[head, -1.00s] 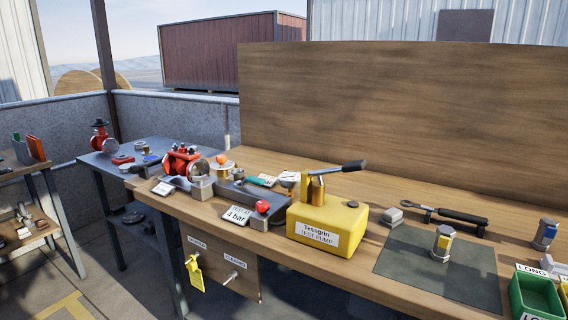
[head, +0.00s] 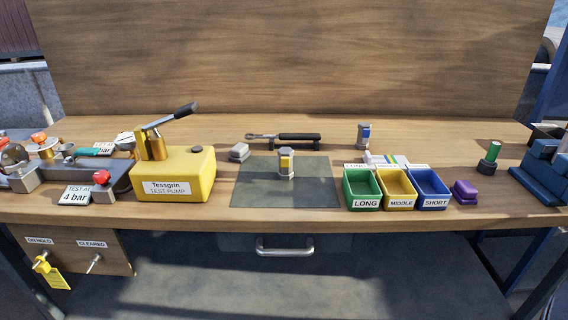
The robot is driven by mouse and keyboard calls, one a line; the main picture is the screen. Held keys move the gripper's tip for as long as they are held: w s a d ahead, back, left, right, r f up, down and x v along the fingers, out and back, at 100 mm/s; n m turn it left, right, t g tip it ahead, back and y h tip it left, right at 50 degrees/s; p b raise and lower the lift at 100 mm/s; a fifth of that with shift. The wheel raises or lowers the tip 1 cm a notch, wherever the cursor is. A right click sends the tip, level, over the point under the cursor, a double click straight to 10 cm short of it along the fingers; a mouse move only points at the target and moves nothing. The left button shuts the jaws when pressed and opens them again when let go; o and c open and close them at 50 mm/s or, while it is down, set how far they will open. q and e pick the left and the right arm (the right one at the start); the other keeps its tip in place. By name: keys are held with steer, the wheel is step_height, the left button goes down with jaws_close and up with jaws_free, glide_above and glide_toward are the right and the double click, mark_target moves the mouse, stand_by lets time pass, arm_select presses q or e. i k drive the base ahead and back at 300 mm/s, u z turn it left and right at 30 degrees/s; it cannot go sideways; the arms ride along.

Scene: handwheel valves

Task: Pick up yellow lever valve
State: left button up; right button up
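No valve with a plainly yellow lever can be made out. A small upright metal piece with a yellow face (head: 286,163) stands on the dark mat (head: 257,192) at the middle of the bench. At the far left are metal fittings, one with an orange top (head: 39,138), partly cut off by the picture edge. Neither of my grippers shows in the head view.
The yellow test pump (head: 186,169) stands left of the mat. Green (head: 354,175), yellow (head: 397,178) and blue (head: 430,176) bins stand right of it. A tool with a black handle (head: 299,137) lies behind. A blue-faced piece (head: 363,134) stands behind the bins.

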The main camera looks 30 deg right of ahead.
mark_target(285, 154)
steer(key=k, duration=0.5)
steer(key=z, duration=0.85)
steer(key=i, duration=0.75)
steer(key=u, duration=0.4)
